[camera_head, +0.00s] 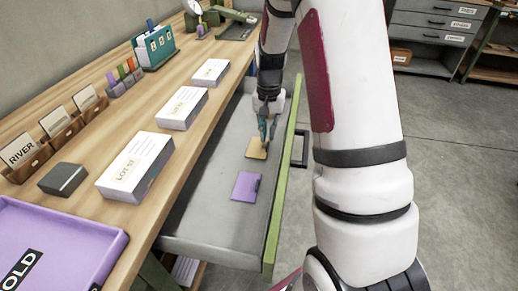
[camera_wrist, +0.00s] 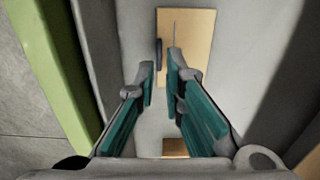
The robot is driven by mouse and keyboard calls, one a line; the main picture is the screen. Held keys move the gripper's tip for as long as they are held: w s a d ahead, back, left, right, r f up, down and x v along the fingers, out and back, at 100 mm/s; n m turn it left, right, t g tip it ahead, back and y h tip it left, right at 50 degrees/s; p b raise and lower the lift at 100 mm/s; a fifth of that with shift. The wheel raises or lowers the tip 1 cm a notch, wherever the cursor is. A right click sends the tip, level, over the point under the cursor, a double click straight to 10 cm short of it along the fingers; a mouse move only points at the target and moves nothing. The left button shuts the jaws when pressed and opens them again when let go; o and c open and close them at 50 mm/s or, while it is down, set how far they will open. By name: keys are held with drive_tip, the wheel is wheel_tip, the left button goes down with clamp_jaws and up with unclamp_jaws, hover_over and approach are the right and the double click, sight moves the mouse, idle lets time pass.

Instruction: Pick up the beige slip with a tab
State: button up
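The beige slip (camera_head: 256,153) lies flat in the open grey drawer, beyond a purple slip (camera_head: 245,187). In the wrist view the beige slip (camera_wrist: 190,35) shows at the top, with a small dark tab (camera_wrist: 158,52) at its left edge. My gripper (camera_head: 265,138) points down right at the beige slip and hides part of it. In the wrist view my gripper (camera_wrist: 161,62) is open, its teal fingers a narrow gap apart, with the tab seen between the tips. I cannot tell whether a finger touches it.
The drawer has a green front (camera_head: 283,170) with a dark handle. A brown patch (camera_wrist: 175,147) shows between the fingers, unclear what. The wooden bench at left holds card stacks (camera_head: 136,165), a dark box (camera_head: 63,179) and a purple tray (camera_head: 100,245). The near drawer floor is clear.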

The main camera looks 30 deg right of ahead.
sight(268, 145)
wheel_tip(268, 145, down, 4)
drive_tip(key=shift+s+f+b, duration=0.1)
drive_tip(key=shift+b, duration=0.5)
clamp_jaws()
